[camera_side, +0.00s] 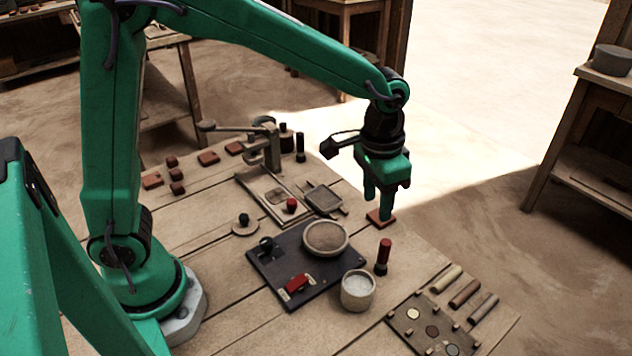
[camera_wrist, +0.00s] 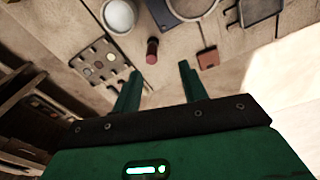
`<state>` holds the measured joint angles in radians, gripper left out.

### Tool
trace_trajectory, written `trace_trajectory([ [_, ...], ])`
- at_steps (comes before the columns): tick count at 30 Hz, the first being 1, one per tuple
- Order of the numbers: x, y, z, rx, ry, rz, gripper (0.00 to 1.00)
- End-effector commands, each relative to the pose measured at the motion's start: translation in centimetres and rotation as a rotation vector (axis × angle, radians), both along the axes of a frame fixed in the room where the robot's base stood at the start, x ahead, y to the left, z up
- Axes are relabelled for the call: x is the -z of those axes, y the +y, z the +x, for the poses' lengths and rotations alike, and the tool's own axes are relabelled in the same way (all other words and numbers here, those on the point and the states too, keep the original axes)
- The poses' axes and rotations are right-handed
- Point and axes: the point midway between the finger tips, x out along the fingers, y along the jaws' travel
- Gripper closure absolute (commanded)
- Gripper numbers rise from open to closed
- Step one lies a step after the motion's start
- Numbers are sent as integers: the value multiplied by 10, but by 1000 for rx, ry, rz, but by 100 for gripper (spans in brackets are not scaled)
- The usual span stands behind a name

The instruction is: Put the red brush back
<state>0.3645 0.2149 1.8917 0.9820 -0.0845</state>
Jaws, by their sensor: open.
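The red brush (camera_side: 384,251) appears to be the upright piece with a red handle and dark lower end, standing on the wooden table right of the bowls. It also shows in the wrist view (camera_wrist: 152,50), seen from above, just beyond the gap between my fingers. My gripper (camera_side: 378,206) is open and empty, above the table and behind the brush in the side view, over a flat reddish tile (camera_side: 376,217). Both fingers show apart in the wrist view (camera_wrist: 158,88). A smaller red piece (camera_side: 296,283) lies on the dark board (camera_side: 272,274); I cannot tell exactly what it is.
A white-filled cup (camera_side: 357,304) stands close to the brush. A round bowl (camera_side: 326,254) sits on the dark board. A plate with discs (camera_side: 405,336) and several sticks (camera_side: 465,293) lie at the right. The press (camera_side: 270,150) and several reddish blocks stand at the back.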

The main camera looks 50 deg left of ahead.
Motion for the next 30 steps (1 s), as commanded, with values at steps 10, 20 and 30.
trace_trajectory([
  [10,-53,58,-41,-86,-129,-38,57],
  [20,-81,104,-92,-166,-256,-58,57],
  [30,-87,138,-145,-246,-383,-61,57],
])
